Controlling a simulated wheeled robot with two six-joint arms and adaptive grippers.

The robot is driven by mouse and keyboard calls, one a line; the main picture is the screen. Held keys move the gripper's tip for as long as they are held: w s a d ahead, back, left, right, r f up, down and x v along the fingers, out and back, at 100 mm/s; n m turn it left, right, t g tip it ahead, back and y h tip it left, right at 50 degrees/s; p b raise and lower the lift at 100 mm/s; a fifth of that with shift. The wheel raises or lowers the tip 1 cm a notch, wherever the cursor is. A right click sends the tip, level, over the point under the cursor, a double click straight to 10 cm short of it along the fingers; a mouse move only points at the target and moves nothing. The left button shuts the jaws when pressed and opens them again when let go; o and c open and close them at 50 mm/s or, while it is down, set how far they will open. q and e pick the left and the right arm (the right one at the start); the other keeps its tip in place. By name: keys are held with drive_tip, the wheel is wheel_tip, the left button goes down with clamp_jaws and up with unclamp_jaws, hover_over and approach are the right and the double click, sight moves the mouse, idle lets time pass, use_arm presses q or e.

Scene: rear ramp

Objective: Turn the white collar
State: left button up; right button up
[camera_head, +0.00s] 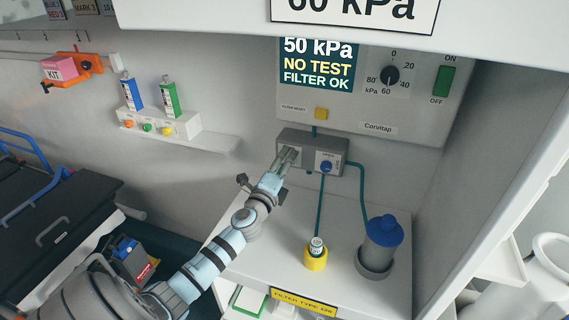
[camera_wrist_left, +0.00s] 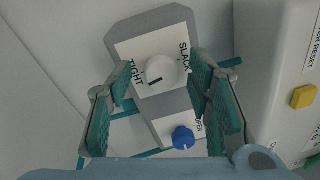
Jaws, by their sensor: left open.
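The white collar (camera_wrist_left: 162,68) is a round white knob with a short dark mark at its lower left edge. It sits on a white plate between the words TIGHT and SLACK, on the grey box (camera_head: 339,145) on the wall. My left gripper (camera_wrist_left: 161,74) is open, with one finger on each side of the collar. Whether the fingers touch it I cannot tell. In the head view my left gripper (camera_head: 288,158) reaches the left part of the box and hides the collar. My right gripper is not in view.
A blue knob (camera_head: 326,166) sits on the same box, close to the collar. Teal tubes run down to a yellow-based vial (camera_head: 316,255) and a blue-lidded canister (camera_head: 382,245). Above is the control panel (camera_head: 426,85) with a yellow button (camera_head: 321,113); its screen reads 50 kPa, NO TEST.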

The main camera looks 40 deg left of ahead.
use_arm(q)
drive_tip(key=v, duration=1.2)
